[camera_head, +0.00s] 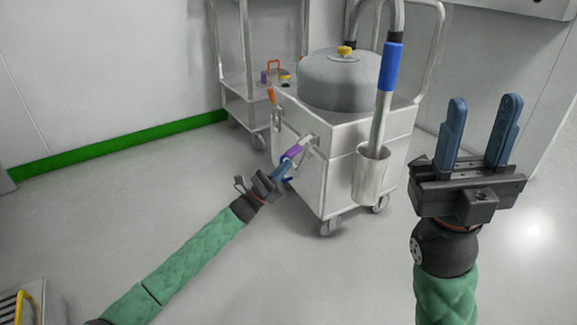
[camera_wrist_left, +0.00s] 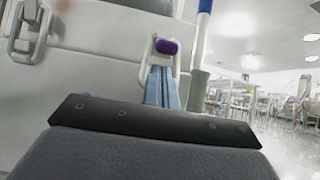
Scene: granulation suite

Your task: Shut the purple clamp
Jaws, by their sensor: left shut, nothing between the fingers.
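The purple clamp (camera_head: 293,151) is on the side of the white wheeled cart, a purple grip on a metal lever that stands out at a slant from the wall. In the left wrist view its purple end (camera_wrist_left: 167,46) sits just beyond my fingertips. My left gripper (camera_head: 284,170) is shut with nothing between its blue fingers, its tips close to the purple grip. Whether they touch it I cannot tell. In the left wrist view the shut fingers (camera_wrist_left: 163,88) point up at the clamp. My right gripper (camera_head: 485,102) is open and empty, away from the cart at the right.
The cart (camera_head: 340,165) carries a grey domed lid (camera_head: 340,78) and a blue-gripped hose (camera_head: 390,68) standing in a metal cup (camera_head: 371,175). An orange-handled clamp (camera_head: 271,96) is on its left side. A shelf trolley (camera_head: 238,100) stands behind.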

